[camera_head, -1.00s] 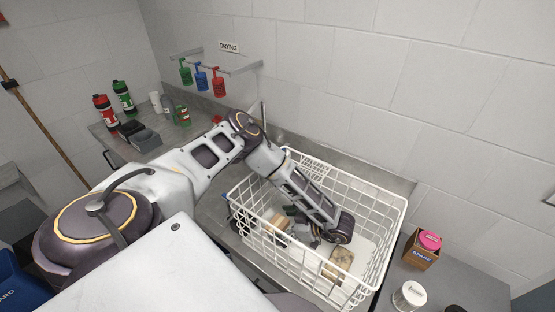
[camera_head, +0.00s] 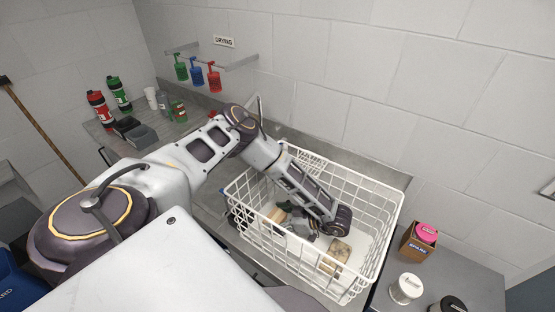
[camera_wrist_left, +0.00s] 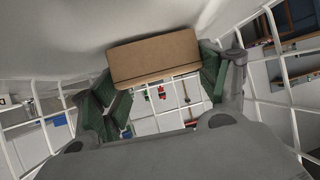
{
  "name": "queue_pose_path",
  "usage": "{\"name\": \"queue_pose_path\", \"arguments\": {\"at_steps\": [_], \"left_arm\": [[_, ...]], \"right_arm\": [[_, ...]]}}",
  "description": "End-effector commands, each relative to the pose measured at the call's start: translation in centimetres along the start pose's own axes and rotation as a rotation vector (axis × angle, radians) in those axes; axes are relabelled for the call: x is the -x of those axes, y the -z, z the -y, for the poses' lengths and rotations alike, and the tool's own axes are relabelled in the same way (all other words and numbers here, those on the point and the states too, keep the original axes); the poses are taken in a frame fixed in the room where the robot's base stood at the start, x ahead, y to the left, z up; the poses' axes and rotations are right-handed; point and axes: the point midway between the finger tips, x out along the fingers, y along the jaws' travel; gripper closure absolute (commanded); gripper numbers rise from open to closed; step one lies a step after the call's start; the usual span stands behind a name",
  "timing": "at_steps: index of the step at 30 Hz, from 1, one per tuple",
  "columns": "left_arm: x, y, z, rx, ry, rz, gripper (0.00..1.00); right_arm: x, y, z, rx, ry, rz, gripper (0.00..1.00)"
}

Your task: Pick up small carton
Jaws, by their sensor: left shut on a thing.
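The small carton (camera_wrist_left: 155,58) is a plain brown box held between the green-padded fingers of my left gripper (camera_wrist_left: 157,85) in the left wrist view. In the head view my left arm reaches down into the white wire basket (camera_head: 375,258), and the gripper (camera_head: 290,214) is low inside it. The carton (camera_head: 277,216) shows there as a tan block at the fingertips, partly hidden by basket wires. I cannot tell whether it touches the basket floor. My right gripper is not in view.
A second tan box (camera_head: 336,255) lies in the basket near its front right. A brown box with a pink-lidded item (camera_head: 421,238), a white jar (camera_head: 406,288) and a black-lidded jar (camera_head: 448,305) stand right of the basket. Bottles (camera_head: 118,92) stand far left. Basket walls surround the gripper.

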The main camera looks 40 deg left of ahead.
Motion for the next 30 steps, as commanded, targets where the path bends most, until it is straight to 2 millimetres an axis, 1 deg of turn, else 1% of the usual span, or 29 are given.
{"name": "queue_pose_path", "arguments": {"at_steps": [5, 15, 21, 30], "left_arm": [[0.6, 1.1, -0.1, 0.002, 0.001, 0.001, 0.38], [2.5, 4.5, -0.1, 0.002, -0.002, 0.002, 0.38], [3.4, 6.2, -0.1, 0.002, -0.002, 0.002, 0.38], [4.4, 7.9, -0.1, 0.000, -0.002, 0.001, 0.38]], "right_arm": [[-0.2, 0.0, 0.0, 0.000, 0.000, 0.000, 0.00], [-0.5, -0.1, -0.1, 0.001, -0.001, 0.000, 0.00], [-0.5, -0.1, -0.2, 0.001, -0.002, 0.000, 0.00], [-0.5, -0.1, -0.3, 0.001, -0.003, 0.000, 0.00]]}}
